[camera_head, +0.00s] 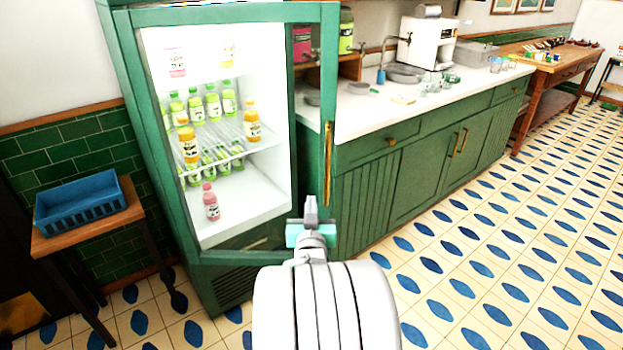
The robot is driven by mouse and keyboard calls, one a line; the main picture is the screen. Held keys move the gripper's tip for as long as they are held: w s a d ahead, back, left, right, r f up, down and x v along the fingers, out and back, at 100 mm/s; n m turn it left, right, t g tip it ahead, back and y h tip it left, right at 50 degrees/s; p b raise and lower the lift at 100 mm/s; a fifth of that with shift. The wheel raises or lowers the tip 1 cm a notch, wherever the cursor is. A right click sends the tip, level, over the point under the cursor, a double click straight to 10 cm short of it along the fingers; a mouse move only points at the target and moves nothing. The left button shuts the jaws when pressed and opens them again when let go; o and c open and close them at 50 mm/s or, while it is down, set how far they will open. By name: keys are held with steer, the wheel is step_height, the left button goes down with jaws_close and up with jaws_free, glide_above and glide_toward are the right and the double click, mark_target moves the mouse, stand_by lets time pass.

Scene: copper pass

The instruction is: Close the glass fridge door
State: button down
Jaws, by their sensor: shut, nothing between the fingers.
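The green fridge (123,70) stands at left with a lit white interior. Its glass door has a green frame (329,60) and a brass handle (328,165) on the right upright. The door appears ajar, its handle side standing out past the fridge's right side, with the counter showing through the glass. My gripper (311,203) is shut and empty, pointing up in the picture by the door's lower right part, below the handle. It hides part of the lower frame; I cannot tell whether it touches the door.
Bottles (212,105) stand on the fridge shelves. A small wooden table (90,232) with a blue crate (82,222) is at left. A green cabinet run (420,165) with a white counter (360,120) extends right of the fridge. Tiled floor (500,270) is clear at right.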

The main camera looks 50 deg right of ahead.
mark_target(312, 168)
steer(key=x, duration=0.9)
steer(key=p+x, duration=0.1)
steer(key=x, duration=0.4)
steer(key=shift+r, duration=0.25)
